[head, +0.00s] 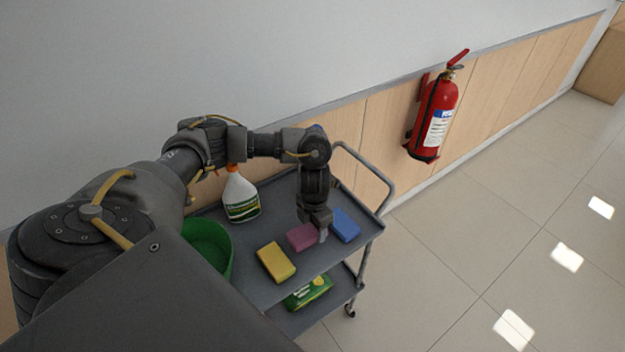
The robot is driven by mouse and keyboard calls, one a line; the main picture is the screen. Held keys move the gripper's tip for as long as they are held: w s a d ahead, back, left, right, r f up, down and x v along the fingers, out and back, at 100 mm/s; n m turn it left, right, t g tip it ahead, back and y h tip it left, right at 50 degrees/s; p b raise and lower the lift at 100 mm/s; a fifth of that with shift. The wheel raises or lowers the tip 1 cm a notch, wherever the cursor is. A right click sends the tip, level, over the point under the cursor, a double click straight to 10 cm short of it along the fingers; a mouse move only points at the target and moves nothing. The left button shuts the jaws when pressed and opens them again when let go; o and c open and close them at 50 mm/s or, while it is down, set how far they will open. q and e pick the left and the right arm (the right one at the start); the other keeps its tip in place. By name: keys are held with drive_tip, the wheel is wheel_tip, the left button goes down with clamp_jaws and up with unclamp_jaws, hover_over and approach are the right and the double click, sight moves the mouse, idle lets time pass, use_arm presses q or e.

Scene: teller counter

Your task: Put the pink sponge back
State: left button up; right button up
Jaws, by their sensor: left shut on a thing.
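The pink sponge (301,237) is at the top shelf of the grey cart (262,290), between a yellow sponge (276,262) and a blue sponge (345,226). My left gripper (317,232) points down from above and is shut on the pink sponge, hiding its right end. I cannot tell whether the pink sponge touches the shelf or is just above it. My right gripper is out of view.
A spray bottle (240,197) and a green bucket (213,246) stand on the cart's left part. A green package (309,292) lies on the lower shelf. A red fire extinguisher (433,115) hangs on the wall. The floor at right is clear.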

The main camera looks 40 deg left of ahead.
sight(312, 226)
use_arm(q)
drive_tip(key=shift+s+a+f+p, duration=0.15)
drive_tip(key=shift+f+p, duration=0.1)
drive_tip(key=shift+f, duration=0.6)
drive_tip(key=shift+w+a+f+p, duration=0.1)
drive_tip(key=shift+a+f+p, duration=0.1)
drive_tip(key=shift+f, duration=0.9)
drive_tip(key=o, duration=0.9)
drive_tip(key=shift+o, duration=0.2)
drive_tip(key=shift+r, duration=0.3)
drive_tip(key=shift+d+r, duration=0.1)
drive_tip(key=shift+r, duration=0.2)
wheel_tip(312, 226, up, 11)
drive_tip(key=shift+r, duration=0.1)
drive_tip(key=shift+s, duration=0.1)
